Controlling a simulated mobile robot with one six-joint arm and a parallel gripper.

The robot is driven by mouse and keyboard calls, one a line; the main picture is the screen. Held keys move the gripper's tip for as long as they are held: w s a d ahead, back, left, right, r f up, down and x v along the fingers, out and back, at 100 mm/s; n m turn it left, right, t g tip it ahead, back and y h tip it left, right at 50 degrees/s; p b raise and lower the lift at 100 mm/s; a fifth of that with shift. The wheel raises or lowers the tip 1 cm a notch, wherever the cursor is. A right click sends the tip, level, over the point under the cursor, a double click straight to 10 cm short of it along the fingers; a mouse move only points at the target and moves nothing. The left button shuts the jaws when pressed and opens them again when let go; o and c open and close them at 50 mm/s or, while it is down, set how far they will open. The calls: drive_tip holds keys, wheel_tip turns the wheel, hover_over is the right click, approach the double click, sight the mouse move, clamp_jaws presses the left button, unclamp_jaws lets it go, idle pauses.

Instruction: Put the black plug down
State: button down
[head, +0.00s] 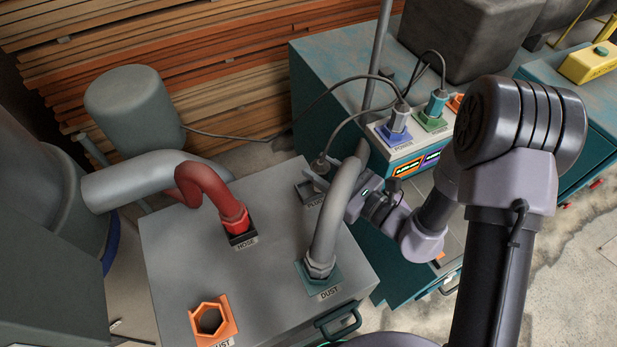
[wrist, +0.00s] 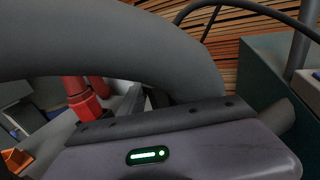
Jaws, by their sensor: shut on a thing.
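The black plug (head: 320,166) is at the far right corner of the grey cabinet top (head: 180,240), with its black cable rising from it. My gripper (head: 322,181) reaches in from the right, behind the grey hose, and is shut on the plug. The dark holder labelled PLUG (head: 306,190) is right at the plug, just below and left of it. I cannot tell whether the plug is seated in it or just above it. In the wrist view the grey hose and my gripper's body hide the plug and fingertips.
The thick grey hose (head: 338,215) arches from the DUST socket (head: 318,278) close to my gripper. A red hose (head: 208,185) sits in the HOSE socket (head: 242,238). An orange empty socket (head: 213,318) is at front. A power box (head: 408,132) holds other plugs.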

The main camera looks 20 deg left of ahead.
drive_tip(key=shift+a+f, duration=0.15)
drive_tip(key=shift+a, duration=1.05)
drive_tip(key=shift+a+f+b, duration=0.2)
drive_tip(key=shift+f+b, duration=0.45)
drive_tip(key=shift+f, duration=0.35)
drive_tip(key=shift+a+f+b, duration=0.15)
drive_tip(key=shift+f+b, duration=0.5)
drive_tip(key=shift+f, duration=0.35)
drive_tip(key=c, duration=0.9)
unclamp_jaws()
drive_tip(key=shift+o, duration=0.2)
drive_tip(key=shift+r, duration=0.1)
